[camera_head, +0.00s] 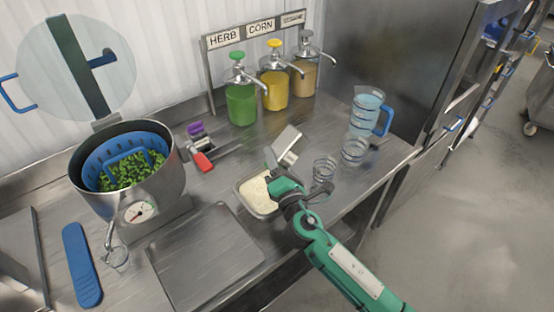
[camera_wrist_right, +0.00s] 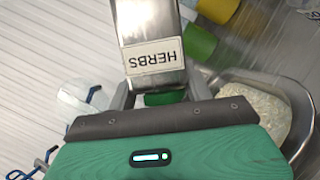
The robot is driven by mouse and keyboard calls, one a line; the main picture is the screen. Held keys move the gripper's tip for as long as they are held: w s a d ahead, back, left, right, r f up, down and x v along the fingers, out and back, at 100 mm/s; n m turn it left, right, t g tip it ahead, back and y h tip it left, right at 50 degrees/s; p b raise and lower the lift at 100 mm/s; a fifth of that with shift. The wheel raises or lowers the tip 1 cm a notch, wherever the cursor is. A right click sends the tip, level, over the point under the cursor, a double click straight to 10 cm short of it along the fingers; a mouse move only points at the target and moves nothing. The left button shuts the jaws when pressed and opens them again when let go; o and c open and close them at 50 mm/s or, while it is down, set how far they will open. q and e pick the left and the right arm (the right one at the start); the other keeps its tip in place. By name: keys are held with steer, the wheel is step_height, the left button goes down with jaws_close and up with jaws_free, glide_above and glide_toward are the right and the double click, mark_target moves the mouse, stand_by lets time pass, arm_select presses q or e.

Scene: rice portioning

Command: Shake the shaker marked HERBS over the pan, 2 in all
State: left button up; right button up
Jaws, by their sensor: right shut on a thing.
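The shaker marked HERBS (camera_head: 287,146) is a metal box held tilted in my right gripper (camera_head: 278,174). In the right wrist view the shaker (camera_wrist_right: 150,30) sits between the fingers of the gripper (camera_wrist_right: 163,98), with its HERBS label upside down and a green part at the grip. The metal pan (camera_head: 242,201) holds pale rice, just below and left of the gripper. The pan's rim (camera_wrist_right: 303,105) also shows in the right wrist view. I cannot tell whether anything falls from the shaker. My left gripper is not in view.
A pot (camera_head: 158,190) with a blue strainer of green pieces stands left. A purple-topped thing (camera_head: 196,131) and a red-ended thing (camera_head: 202,162) lie behind the pan. Pump bottles (camera_head: 241,104) stand at the back. Glasses (camera_head: 323,170) and a jug (camera_head: 365,112) stand right.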

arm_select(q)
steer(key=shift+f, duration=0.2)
arm_select(e)
steer(key=shift+f, duration=0.15)
